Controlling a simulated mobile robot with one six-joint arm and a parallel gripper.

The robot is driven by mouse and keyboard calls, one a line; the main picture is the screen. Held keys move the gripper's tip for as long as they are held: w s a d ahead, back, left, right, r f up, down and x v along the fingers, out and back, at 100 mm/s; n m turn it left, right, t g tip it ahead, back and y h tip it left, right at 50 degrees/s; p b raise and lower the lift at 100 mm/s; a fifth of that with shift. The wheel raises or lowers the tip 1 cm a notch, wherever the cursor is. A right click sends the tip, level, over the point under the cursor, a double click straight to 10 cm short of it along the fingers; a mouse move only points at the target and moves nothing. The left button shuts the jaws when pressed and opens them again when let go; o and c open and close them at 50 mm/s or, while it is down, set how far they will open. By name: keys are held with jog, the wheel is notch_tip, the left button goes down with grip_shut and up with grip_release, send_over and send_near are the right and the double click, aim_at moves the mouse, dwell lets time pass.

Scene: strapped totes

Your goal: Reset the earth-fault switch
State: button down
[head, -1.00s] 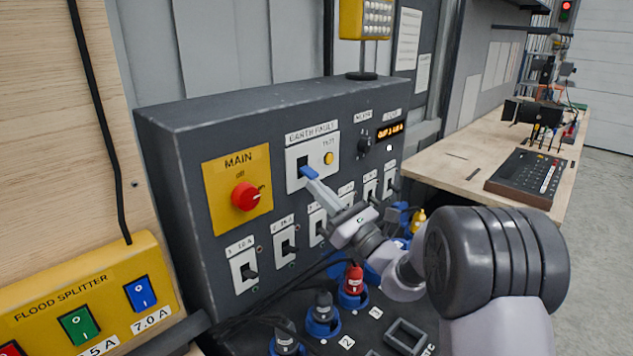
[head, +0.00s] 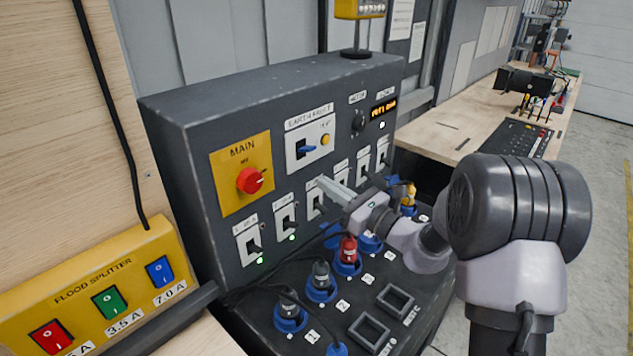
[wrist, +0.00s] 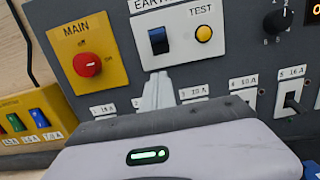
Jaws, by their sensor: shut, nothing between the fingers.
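The earth-fault switch (head: 306,149) is a blue lever in a dark slot on a white plate, beside a yellow test button (head: 325,139). Its lever sticks out at about the middle of the slot in the head view. It also shows, dark blue, in the wrist view (wrist: 158,38). My gripper (head: 321,181) is shut and empty. Its fingertips are below the switch plate, apart from the lever, in front of the breaker row; they also show in the wrist view (wrist: 158,78).
The red main knob (head: 250,180) is left of the switch on a yellow plate. Several breakers (head: 287,218) line the panel below. Plugged connectors (head: 320,278) stand on the sloped lower deck. A yellow flood splitter (head: 95,290) is at the left, a workbench (head: 450,128) at the right.

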jog(key=s+d+r, duration=0.1)
jog(key=s+d, duration=0.4)
jog(key=d, duration=0.1)
jog(key=shift+r, duration=0.15)
jog(key=shift+s, duration=0.1)
